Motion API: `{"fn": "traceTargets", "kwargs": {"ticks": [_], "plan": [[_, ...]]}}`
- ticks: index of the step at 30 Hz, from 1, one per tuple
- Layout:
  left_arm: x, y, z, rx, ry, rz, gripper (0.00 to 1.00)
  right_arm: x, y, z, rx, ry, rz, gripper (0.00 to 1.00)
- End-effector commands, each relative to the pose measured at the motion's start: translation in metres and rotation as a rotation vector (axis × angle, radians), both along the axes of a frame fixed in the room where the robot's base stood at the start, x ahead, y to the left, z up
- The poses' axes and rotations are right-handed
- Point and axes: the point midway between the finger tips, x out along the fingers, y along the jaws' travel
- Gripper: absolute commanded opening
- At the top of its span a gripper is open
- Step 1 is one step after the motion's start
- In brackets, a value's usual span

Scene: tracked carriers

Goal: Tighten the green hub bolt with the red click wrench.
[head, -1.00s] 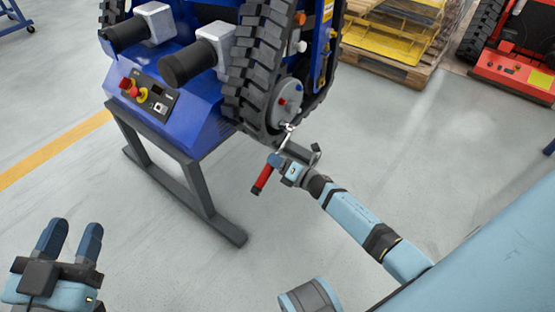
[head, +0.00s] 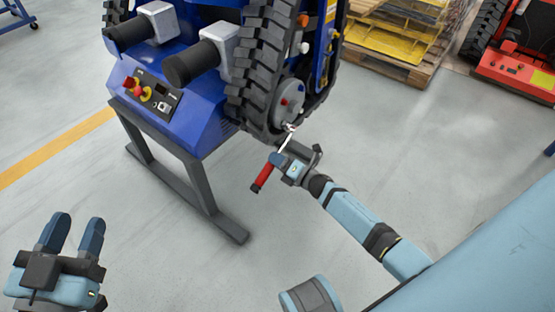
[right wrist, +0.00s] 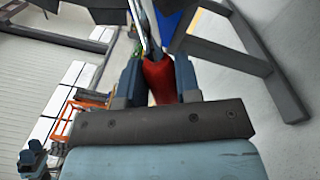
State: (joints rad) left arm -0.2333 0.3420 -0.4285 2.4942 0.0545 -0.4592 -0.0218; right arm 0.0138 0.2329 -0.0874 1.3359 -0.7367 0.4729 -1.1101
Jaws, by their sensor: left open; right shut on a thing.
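The red click wrench (head: 263,177) has a red handle pointing down and left and a bright shaft rising to the lower rim of the wheel hub (head: 290,98). My right gripper (head: 279,159) is shut on the wrench near the top of the handle. The red handle also shows between the fingers in the right wrist view (right wrist: 160,80). The wrench head meets the hub's lower edge; I cannot tell whether it sits on a bolt. Red and blue bolts show on the hub; I cannot make out the green one. My left gripper (head: 75,236) is open and empty at lower left.
The blue tracked carrier (head: 200,95) stands on a dark grey stand (head: 205,190), with a black track (head: 262,65) beside the hub. A wooden pallet (head: 400,65) and a red machine (head: 515,75) stand behind.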

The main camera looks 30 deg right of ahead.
Motion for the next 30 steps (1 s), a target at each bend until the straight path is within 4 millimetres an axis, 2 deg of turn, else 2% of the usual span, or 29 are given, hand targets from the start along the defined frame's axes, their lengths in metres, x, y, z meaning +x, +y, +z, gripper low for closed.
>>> {"fn": "traceTargets", "kwargs": {"ticks": [10,22,30], "plan": [[0.0,0.0,0.016,0.0,0.0,0.0,0.43,-0.001,0.004,0.012,0.079,0.031,0.0,0.0],[0.0,0.0,0.017,0.0,0.0,0.0,0.43,-0.002,0.004,0.012,0.097,0.038,0.0,0.0],[0.0,0.0,0.03,0.0,0.0,0.0,0.43,-0.002,0.007,0.022,0.163,0.065,0.0,0.0]]}}
